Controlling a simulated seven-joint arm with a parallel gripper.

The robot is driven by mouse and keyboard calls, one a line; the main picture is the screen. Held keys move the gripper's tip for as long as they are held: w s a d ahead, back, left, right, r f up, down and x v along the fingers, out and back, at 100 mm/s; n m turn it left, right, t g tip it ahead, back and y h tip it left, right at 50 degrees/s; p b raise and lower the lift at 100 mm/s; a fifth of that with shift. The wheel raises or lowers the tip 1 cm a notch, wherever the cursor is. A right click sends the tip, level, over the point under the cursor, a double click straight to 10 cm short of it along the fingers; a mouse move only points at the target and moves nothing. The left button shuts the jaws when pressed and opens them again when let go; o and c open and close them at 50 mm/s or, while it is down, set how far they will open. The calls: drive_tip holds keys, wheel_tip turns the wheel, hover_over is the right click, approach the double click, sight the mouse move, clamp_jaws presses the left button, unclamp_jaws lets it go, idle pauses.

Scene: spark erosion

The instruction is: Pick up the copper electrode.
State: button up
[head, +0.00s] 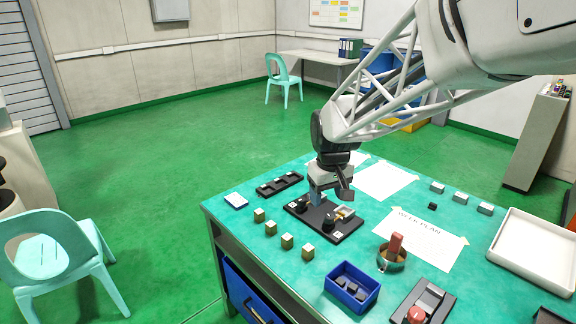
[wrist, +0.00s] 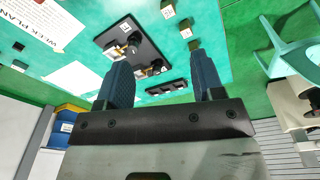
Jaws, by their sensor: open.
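A reddish, copper-coloured block (head: 395,244) stands upright in a round metal cup (head: 391,262) on the right front part of the table; it looks like the copper electrode, though I cannot be sure. My gripper (head: 329,196) is open, up and to the left of it, over a black fixture plate (head: 340,226) with dark knobs and a small brass-coloured part. Its two blue-grey fingers (wrist: 159,58) show apart with nothing between them in the wrist view, where the fixture (wrist: 148,48) lies beyond them. I cannot make out the reddish block in the wrist view.
Several brass-coloured cubes with white tops (head: 271,227) line the left edge of the green table. A slotted black rack (head: 279,185), a blue bin (head: 337,290), a white tray (head: 507,262), printed sheets (head: 433,250) and grey blocks (head: 461,197) also lie on the table.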

drive_tip(key=w+a+f+n, duration=0.2)
drive_tip(key=w+a+f, duration=0.7)
drive_tip(key=w, duration=0.3)
drive_tip(key=n+g, duration=0.1)
drive_tip(key=n, duration=0.1)
hover_over(270, 223)
wheel_tip(270, 223, down, 9)
drive_tip(key=shift+w+a+f, duration=0.1)
drive_tip(key=shift+w+f, duration=0.05)
drive_tip(key=shift+f, duration=0.15)
drive_tip(key=shift+f, duration=1.15)
drive_tip(key=shift+f, duration=0.15)
drive_tip(key=shift+f, duration=2.5)
